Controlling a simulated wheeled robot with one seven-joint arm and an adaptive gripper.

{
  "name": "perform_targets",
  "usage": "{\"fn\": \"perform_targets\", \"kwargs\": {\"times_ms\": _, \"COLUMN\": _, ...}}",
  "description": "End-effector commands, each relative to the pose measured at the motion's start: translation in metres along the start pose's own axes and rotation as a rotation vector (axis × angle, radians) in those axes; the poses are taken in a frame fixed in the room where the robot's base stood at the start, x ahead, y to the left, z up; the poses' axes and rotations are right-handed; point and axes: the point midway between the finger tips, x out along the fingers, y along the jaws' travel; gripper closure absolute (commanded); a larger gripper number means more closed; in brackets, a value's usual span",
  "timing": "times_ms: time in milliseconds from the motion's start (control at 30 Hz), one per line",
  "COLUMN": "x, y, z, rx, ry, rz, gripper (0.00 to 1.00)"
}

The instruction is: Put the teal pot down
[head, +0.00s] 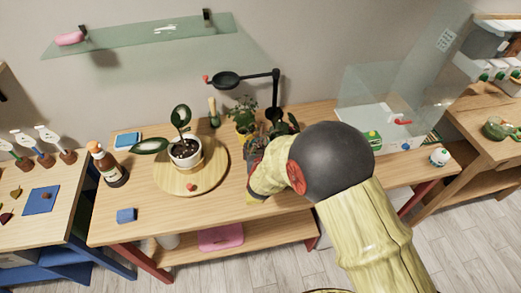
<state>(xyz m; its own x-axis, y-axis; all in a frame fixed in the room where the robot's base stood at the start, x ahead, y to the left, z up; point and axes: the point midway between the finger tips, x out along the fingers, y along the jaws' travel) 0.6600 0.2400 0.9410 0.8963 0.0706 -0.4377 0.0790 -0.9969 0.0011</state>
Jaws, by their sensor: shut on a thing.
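My gripper (256,153) is at the middle of the wooden table, mostly hidden by my own arm. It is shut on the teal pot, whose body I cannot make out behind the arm. Dark green leaves (286,126) show just beyond the gripper; I cannot tell whether they belong to that pot. Whether the pot touches the table is hidden.
A white pot (186,158) with a plant stands on a round wooden board (165,180) to the left. A small plant (243,112) and a black arm stand (275,95) are behind. A brown bottle (108,165) and blue block (126,215) sit left. Clear tabletop (225,220) shows in front.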

Motion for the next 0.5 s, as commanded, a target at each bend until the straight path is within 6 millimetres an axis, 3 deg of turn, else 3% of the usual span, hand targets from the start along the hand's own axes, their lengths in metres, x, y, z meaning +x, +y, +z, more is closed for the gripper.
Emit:
{"fn": "perform_targets", "kwargs": {"times_ms": 400, "x": 0.0039, "y": -0.0002, "z": 0.0058, "rx": 0.001, "ry": 0.004, "rz": 0.000, "gripper": 0.70}}
{"fn": "perform_targets", "kwargs": {"times_ms": 433, "x": 0.0036, "y": 0.0001, "z": 0.0065, "rx": 0.001, "ry": 0.002, "rz": 0.000, "gripper": 0.33}}
{"fn": "perform_targets", "kwargs": {"times_ms": 500, "x": 0.0034, "y": 0.0000, "z": 0.0059, "rx": 0.001, "ry": 0.002, "rz": 0.000, "gripper": 0.30}}
